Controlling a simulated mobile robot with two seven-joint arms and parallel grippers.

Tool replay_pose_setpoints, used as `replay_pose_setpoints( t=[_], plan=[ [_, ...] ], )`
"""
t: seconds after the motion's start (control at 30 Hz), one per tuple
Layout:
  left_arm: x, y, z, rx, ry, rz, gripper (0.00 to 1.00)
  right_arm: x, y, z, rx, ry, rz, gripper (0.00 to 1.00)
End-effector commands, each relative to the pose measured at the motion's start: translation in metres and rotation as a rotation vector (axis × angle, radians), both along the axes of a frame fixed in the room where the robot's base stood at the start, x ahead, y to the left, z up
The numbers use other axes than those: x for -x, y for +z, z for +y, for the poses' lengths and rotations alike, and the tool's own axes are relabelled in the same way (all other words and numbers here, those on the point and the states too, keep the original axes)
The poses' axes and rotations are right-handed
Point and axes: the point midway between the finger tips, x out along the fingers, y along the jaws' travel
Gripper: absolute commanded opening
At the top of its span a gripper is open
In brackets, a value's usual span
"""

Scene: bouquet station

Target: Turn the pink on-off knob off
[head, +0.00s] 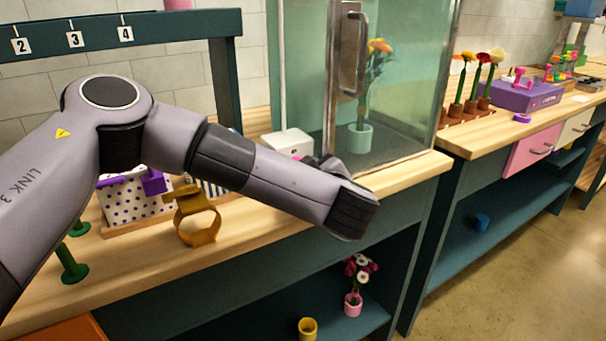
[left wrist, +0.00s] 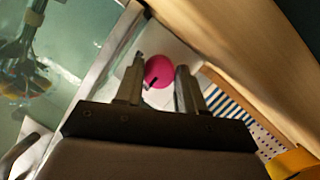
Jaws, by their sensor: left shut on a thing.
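The pink round knob (left wrist: 158,71) sits on a white box (left wrist: 178,46) in the left wrist view, with a dark mark on its face. My left gripper (left wrist: 160,76) has one finger on each side of the knob and is shut on it. In the head view the white box (head: 288,142) stands on the bench left of the glass case. My left forearm hides most of the knob and the gripper there. My right gripper is not in view.
A glass case (head: 405,80) with a handle (head: 353,50) holds a potted bouquet (head: 365,100). A yellow ring-shaped holder (head: 197,222), dotted box (head: 133,203) and green pegs (head: 72,265) stand on the near bench. A purple box (head: 525,95) is on the right bench.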

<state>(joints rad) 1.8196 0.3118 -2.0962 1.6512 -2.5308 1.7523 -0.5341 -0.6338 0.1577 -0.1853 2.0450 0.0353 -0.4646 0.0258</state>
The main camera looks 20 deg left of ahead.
Motion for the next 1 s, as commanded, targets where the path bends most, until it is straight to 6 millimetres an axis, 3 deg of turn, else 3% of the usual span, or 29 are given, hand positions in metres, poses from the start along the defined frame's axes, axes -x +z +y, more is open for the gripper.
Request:
replay_pose_setpoints(
  t=[0.17,0.2,0.57,1.0],
  plan=[
    [0.0,0.001,-0.001,0.003,-0.004,-0.001,0.08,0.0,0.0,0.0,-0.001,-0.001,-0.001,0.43],
    [0.0,0.001,-0.001,0.003,-0.004,-0.001,0.48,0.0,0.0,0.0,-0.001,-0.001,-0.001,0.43],
    [0.004,0.001,-0.005,0.002,-0.004,0.0,0.48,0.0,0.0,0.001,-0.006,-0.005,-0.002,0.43],
    [0.05,0.017,-0.043,0.001,-0.006,-0.001,0.48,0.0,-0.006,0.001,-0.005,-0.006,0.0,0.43]
  ],
)
